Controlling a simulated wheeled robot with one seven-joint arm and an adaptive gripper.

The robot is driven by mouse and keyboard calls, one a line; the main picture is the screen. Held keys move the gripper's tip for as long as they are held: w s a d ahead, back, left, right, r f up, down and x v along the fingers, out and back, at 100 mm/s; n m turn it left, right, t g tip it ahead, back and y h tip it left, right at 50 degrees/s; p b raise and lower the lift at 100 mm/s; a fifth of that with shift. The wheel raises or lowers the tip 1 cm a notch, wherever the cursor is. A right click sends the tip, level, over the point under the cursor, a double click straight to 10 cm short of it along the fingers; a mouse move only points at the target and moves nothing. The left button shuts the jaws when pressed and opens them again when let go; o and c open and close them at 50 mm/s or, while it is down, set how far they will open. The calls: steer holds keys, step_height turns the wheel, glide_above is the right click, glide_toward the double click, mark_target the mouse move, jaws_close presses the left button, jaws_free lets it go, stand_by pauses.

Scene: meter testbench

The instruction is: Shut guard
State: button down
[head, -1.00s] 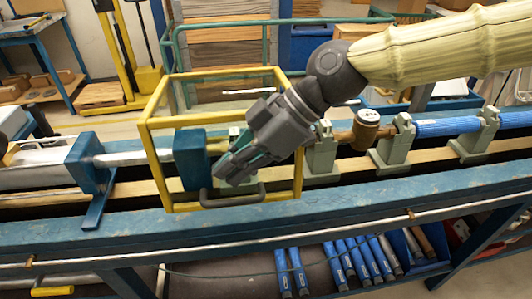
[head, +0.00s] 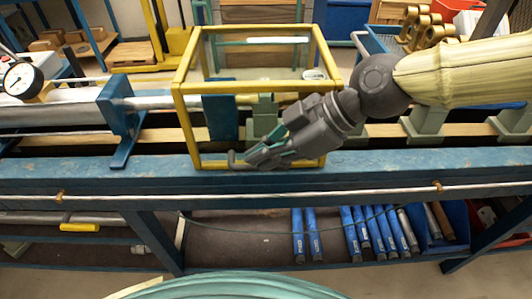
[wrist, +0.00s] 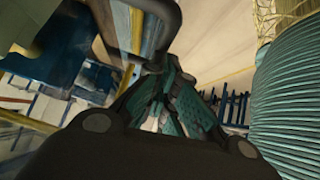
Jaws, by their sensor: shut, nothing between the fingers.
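The guard (head: 180,125) is a yellow-framed box with clear panels. It stands over the pipe line on the blue bench, around a blue block (head: 221,117). Its lower front bar lies near the bench's front rail. A dark handle (head: 234,160) is on that bar, its right part hidden behind my gripper. My gripper (head: 256,158) is shut and empty, its fingertips at the handle. In the wrist view the fingers (wrist: 168,95) are together beside the curved dark handle (wrist: 172,28). I cannot tell whether they touch it.
A blue stand (head: 121,118) holds the pipe left of the guard, with a dial gauge (head: 20,80) farther left. Green supports (head: 424,122) stand to the right. Several blue tubes (head: 360,235) lie on the lower shelf. The bench's front rail (head: 80,172) is clear.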

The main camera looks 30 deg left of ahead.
steer(key=shift+s+d+f, duration=0.2)
steer(key=shift+f, duration=0.2)
steer(key=w+d+r+p, duration=0.1)
steer(key=d+r+p, duration=0.1)
steer(key=r, duration=0.4)
steer(key=w+d+r+p, duration=0.1)
steer(key=d+r, duration=0.3)
steer(key=r, duration=0.1)
steer(key=shift+w+d+r+p, duration=0.3)
steer(key=shift+w+r+p, duration=0.05)
